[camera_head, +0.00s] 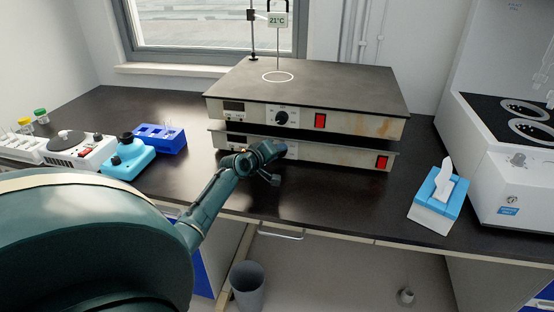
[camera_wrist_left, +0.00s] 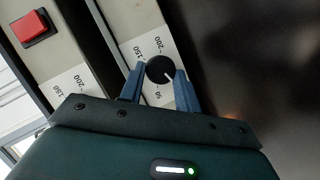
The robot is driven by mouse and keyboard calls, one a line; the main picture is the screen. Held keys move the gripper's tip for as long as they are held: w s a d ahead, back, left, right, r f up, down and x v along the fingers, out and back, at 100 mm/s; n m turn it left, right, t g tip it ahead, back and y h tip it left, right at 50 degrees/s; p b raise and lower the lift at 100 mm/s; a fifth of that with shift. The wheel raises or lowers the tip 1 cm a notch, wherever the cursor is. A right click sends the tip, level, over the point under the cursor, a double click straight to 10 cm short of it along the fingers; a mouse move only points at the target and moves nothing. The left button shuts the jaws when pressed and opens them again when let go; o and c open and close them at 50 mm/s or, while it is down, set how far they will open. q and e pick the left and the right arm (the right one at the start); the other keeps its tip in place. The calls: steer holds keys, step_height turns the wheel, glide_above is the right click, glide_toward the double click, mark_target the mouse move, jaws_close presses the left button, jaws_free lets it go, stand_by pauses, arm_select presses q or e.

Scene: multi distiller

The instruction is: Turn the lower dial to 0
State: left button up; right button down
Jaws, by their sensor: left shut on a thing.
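The lower dial (camera_wrist_left: 159,69) is a round black knob with a white pointer line, on the pale front panel of the lower hot plate (camera_head: 335,154). In the left wrist view it sits between the two blue fingertips of my left gripper (camera_wrist_left: 160,78), which is shut on it. The pointer line slants to the lower right of that picture, toward the printed 50; 150 and 200 are printed on the other side. In the head view my left gripper (camera_head: 268,160) is at the lower panel and hides the dial. My right gripper is not in view.
The upper hot plate (camera_head: 310,88) sits above the lower one, with its own black dial (camera_head: 281,117) and red switch (camera_head: 320,121). The lower red switch (camera_head: 382,162) is to the right. A blue tissue box (camera_head: 437,195) stands at right; small lab devices (camera_head: 82,150) stand at left.

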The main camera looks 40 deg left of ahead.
arm_select(q)
steer(key=shift+a+f+n+t+h+b, duration=0.1)
steer(key=shift+f+n+t+h+b, duration=0.2)
steer(key=shift+n+t+b, duration=0.5)
steer(key=shift+r+g+b, duration=0.1)
steer(key=shift+g+b, duration=0.2)
steer(key=shift+b, duration=0.1)
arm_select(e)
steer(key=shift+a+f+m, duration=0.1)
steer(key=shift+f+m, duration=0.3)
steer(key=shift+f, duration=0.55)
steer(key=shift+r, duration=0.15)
arm_select(q)
steer(key=o, duration=0.7)
steer(key=shift+o, duration=1.3)
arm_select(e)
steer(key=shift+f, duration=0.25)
arm_select(q)
steer(key=shift+r, duration=0.1)
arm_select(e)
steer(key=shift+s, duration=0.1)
